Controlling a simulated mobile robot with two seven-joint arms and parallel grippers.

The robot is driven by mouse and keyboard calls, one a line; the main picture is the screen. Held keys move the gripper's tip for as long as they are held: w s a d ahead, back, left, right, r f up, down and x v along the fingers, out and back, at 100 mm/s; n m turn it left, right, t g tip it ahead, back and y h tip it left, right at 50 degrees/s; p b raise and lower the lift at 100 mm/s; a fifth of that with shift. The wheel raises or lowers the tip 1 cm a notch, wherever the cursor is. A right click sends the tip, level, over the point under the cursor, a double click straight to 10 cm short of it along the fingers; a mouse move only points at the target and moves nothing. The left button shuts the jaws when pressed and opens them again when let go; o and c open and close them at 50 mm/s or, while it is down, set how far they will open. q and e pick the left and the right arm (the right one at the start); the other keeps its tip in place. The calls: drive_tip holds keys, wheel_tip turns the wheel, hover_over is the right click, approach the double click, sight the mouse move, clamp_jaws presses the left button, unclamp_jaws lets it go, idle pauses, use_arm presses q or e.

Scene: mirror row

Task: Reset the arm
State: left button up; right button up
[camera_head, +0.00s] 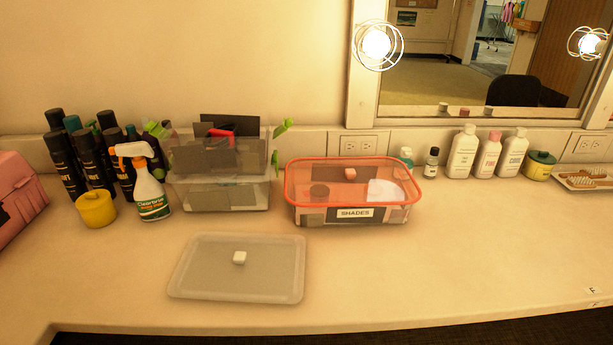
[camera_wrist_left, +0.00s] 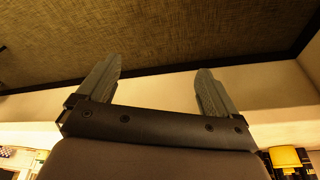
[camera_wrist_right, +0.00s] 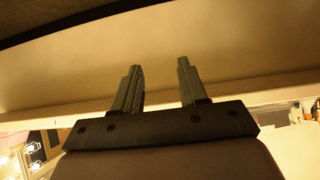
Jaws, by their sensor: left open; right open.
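My left gripper (camera_wrist_left: 157,80) shows in the left wrist view with its two fingers apart and nothing between them. My right gripper (camera_wrist_right: 158,75) shows in the right wrist view, also open and empty. Neither arm shows in the head view. A clear bin (camera_head: 345,211) with a red rim and a SHADES label stands on the counter, with a few small items inside. A translucent lid (camera_head: 205,270) with a small white knob (camera_head: 239,257) lies flat on the counter in front, apart from the bin.
A clear box (camera_head: 222,194) of dark items, a spray bottle (camera_head: 150,190), a yellow jar (camera_head: 96,209) and several dark cans (camera_head: 66,165) crowd the left. White bottles (camera_head: 462,152) and a tray (camera_head: 584,180) line the back right. The counter's front right (camera_head: 450,260) is clear.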

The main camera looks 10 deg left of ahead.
use_arm(q)
drive_tip(key=w+d+f+t+h+b, duration=0.1)
drive_tip(key=w+d+f+t+b, duration=0.25)
drive_tip(key=f, duration=0.55)
drive_tip(key=w+f+t+h+b, duration=0.1)
drive_tip(key=w+f+t+b, duration=0.25)
drive_tip(key=f+b, duration=0.4)
use_arm(e)
wheel_tip(320, 180, down, 8)
drive_tip(key=a+p, duration=0.1)
use_arm(q)
wheel_tip(320, 180, up, 10)
drive_tip(key=p, duration=1.3)
drive_tip(key=shift+s+a+r+p, duration=0.15)
drive_tip(key=shift+a+r+p, duration=0.1)
drive_tip(key=shift+a+p, duration=0.15)
use_arm(e)
wheel_tip(320, 180, up, 11)
drive_tip(key=d, duration=0.1)
